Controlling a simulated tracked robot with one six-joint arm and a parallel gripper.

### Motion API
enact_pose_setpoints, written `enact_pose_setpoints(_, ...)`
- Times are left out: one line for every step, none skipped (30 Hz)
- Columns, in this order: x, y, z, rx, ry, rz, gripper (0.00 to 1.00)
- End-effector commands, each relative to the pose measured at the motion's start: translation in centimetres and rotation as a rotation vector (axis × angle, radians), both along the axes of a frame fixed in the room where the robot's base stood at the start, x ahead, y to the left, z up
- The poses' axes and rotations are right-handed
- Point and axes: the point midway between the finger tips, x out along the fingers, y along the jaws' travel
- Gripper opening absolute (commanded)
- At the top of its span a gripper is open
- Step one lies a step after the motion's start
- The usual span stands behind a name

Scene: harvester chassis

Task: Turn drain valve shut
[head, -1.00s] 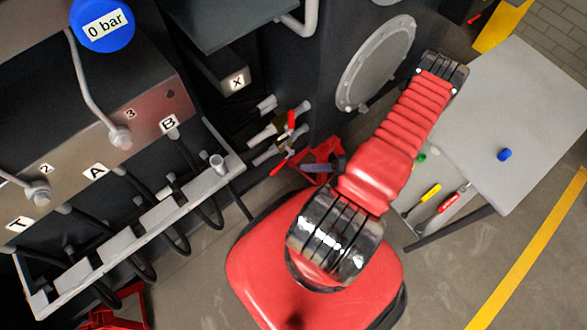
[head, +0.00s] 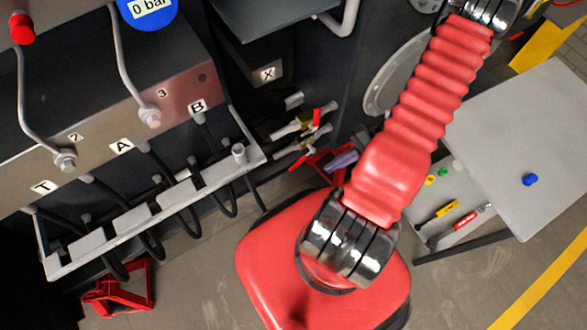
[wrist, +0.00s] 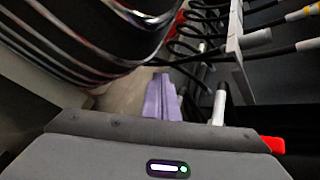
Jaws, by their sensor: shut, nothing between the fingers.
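Two small valves with red handles sit on pale pipe stubs low on the dark chassis, left of my arm in the head view: an upper red handle (head: 317,118) and a lower red handle (head: 300,158). I cannot tell which one is the drain valve. My gripper (head: 343,161) shows as pale purple fingers beside my arm, right of the lower handle and apart from it. In the wrist view the fingers (wrist: 163,97) are together and empty. A pale pipe stub (wrist: 219,106) and a red piece (wrist: 274,145) lie to their right, partly hidden by the gripper body.
A hose rail (head: 160,205) with black hoses stands left of the valves. A grey table (head: 545,130) with a blue knob is at right. A red stand (head: 122,288) is on the floor. A round cover (head: 385,85) is partly behind my arm.

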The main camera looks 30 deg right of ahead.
Motion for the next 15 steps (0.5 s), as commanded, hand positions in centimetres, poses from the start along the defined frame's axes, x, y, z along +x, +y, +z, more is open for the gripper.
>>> enact_pose_setpoints(0.3, -0.1, 1.1, -0.024, 0.019, 0.021, 0.0)
enact_pose_setpoints(0.4, -0.2, 1.7, -0.036, 0.033, 0.031, 0.0)
enact_pose_setpoints(0.4, -0.2, 2.4, -0.053, 0.051, 0.045, 0.0)
enact_pose_setpoints(0.6, -0.2, 3.0, -0.067, 0.064, 0.054, 0.0)
enact_pose_setpoints(0.6, -0.2, 3.5, -0.081, 0.076, 0.064, 0.0)
enact_pose_setpoints(0.8, -0.2, 4.3, -0.099, 0.09, 0.076, 0.0)
enact_pose_setpoints(0.9, -0.2, 4.9, -0.114, 0.101, 0.087, 0.0)
enact_pose_setpoints(1.0, -0.2, 5.4, -0.129, 0.11, 0.095, 0.0)
enact_pose_setpoints(1.2, -0.2, 6.2, -0.149, 0.123, 0.108, 0.0)
enact_pose_setpoints(1.3, -0.2, 6.7, -0.164, 0.131, 0.118, 0.0)
enact_pose_setpoints(1.4, -0.1, 7.3, -0.18, 0.139, 0.125, 0.0)
enact_pose_setpoints(1.6, -0.1, 8.1, -0.203, 0.149, 0.138, 0.0)
enact_pose_setpoints(1.7, -0.1, 8.6, -0.219, 0.155, 0.146, 0.0)
enact_pose_setpoints(1.8, 0.0, 9.2, -0.236, 0.161, 0.154, 0.0)
enact_pose_setpoints(2.0, 0.1, 9.9, -0.259, 0.168, 0.164, 0.0)
